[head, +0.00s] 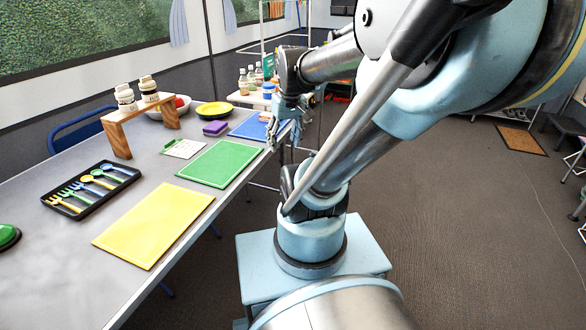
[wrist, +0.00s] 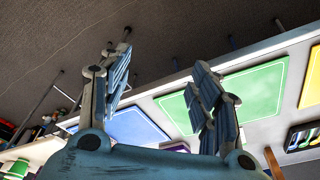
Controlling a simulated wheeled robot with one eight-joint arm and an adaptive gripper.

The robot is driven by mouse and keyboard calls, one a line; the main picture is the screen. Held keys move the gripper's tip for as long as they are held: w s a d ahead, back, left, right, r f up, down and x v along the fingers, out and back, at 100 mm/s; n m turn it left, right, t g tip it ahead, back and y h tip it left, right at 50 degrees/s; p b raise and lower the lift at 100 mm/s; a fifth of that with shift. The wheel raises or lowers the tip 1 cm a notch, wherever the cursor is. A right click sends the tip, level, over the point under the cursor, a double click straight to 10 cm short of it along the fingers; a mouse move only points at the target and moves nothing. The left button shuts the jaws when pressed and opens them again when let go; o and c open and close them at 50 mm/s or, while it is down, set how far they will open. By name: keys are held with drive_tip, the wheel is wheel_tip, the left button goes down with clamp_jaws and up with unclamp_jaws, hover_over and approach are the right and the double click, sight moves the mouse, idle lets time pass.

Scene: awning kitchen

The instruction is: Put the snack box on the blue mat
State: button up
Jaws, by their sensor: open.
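The blue mat (head: 243,129) lies at the far right end of the long grey table, partly hidden behind my gripper. It also shows in the wrist view (wrist: 138,126), flat, with its visible part bare. My gripper (head: 284,138) is open and hangs by the table's right edge, beside the blue mat. In the wrist view its two fingers (wrist: 162,62) are spread apart with nothing between them. I cannot make out the snack box for certain in either view. A small orange patch shows beside my gripper near the blue mat, too small to identify.
Green mat (head: 220,163), yellow mat (head: 155,224), cutlery tray (head: 125,181), purple block (head: 215,128), yellow-rimmed bowl (head: 213,109) and wooden stand (head: 108,137) with two jars occupy the table. A farther table holds several bottles (head: 243,83). Floor (head: 470,220) to the right is open.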

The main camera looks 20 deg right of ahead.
drive_tip(key=s+d+f+m, duration=0.1)
drive_tip(key=s+f+m, duration=0.1)
drive_tip(key=s+f, duration=0.4)
drive_tip(key=shift+s+h, duration=0.4)
drive_tip(key=shift+s, duration=0.35)
drive_tip(key=shift+f, duration=0.1)
